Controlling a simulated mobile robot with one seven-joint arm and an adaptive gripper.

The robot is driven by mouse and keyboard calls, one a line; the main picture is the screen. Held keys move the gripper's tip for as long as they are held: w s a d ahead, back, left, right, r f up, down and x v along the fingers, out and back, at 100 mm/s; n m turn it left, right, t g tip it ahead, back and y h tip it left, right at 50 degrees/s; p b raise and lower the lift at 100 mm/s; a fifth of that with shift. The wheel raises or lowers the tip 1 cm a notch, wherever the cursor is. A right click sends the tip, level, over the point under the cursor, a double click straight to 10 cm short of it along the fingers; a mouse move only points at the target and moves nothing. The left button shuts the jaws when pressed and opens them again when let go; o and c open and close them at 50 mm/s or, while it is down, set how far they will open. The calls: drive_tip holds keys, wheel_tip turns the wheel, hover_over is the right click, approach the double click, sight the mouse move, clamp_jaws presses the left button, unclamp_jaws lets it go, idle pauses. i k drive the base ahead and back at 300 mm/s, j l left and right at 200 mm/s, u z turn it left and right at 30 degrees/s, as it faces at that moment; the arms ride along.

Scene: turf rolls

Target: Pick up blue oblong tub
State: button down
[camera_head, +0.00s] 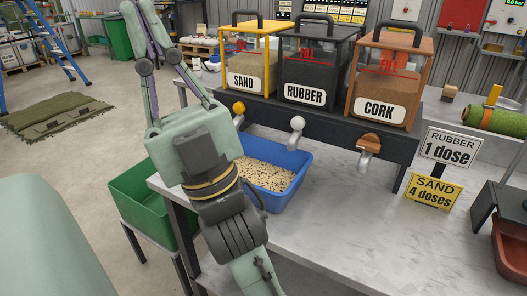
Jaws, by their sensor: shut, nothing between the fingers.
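The blue oblong tub (291,192) stands on the pale worktop below the dispenser rack, near its left end. It holds beige grains with dark specks. My gripper (148,35) is close to the camera and points up and left, away from the tub. Its fingers are together and nothing shows between them. My gripper's body and wrist cover the left side of the tub in the picture; I cannot tell how far above the tub they are.
Dispensers for sand (251,60), rubber (317,62) and cork (395,80) stand on a dark rack over the tub. Signs (434,191) and a turf roll (496,121) are to the right. A green bin (150,210) stands left. The front worktop is mostly clear.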

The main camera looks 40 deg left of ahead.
sight(276, 172)
drive_tip(key=u, duration=1.25)
